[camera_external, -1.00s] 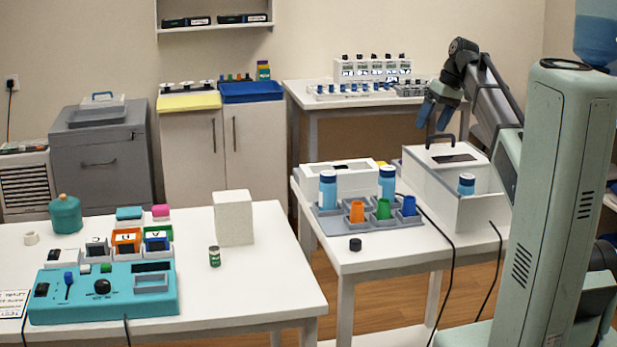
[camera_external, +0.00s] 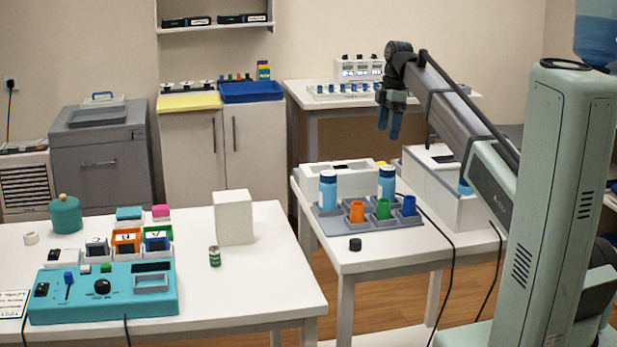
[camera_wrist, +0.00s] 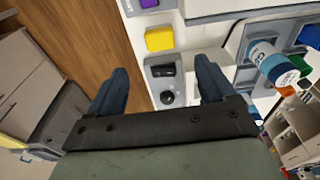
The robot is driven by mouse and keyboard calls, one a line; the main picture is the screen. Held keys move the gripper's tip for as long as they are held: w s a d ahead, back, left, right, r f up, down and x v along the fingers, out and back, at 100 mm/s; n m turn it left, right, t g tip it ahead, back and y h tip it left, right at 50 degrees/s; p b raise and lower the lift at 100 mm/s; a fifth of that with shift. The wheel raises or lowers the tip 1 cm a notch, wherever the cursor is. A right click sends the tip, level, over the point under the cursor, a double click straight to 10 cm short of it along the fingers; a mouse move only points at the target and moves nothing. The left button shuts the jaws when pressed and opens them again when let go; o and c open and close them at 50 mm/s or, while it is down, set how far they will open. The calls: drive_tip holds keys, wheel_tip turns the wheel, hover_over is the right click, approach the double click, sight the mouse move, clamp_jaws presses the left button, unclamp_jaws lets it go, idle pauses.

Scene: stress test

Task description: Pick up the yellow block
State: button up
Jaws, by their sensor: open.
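The yellow block (camera_wrist: 160,38) lies on a white surface in the wrist view, just beyond the space between my fingertips and apart from them. In the external view only a small yellow patch (camera_external: 380,163) shows behind the blue-capped bottle, mostly hidden. My gripper (camera_external: 388,125) hangs fingers down above the back of the right white table, higher than the bottles. In the wrist view my gripper (camera_wrist: 163,72) has its two blue fingers spread wide, with nothing between them.
A grey panel with a black knob (camera_wrist: 167,97) lies near the block, with a purple piece (camera_wrist: 155,3) beyond it. Blue-capped bottles (camera_external: 387,183) and coloured cups (camera_external: 383,208) stand in a grey rack. A white box (camera_external: 440,195) stands to the right.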

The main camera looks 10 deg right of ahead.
sight(382, 164)
drive_tip(key=f, duration=0.4)
drive_tip(key=a+f, duration=0.1)
drive_tip(key=f, duration=0.6)
drive_tip(key=shift+a+f, duration=0.2)
drive_tip(key=shift+f, duration=0.1)
drive_tip(key=shift+c, duration=0.2)
drive_tip(key=c, duration=1)
drive_tip(key=shift+r, duration=0.15)
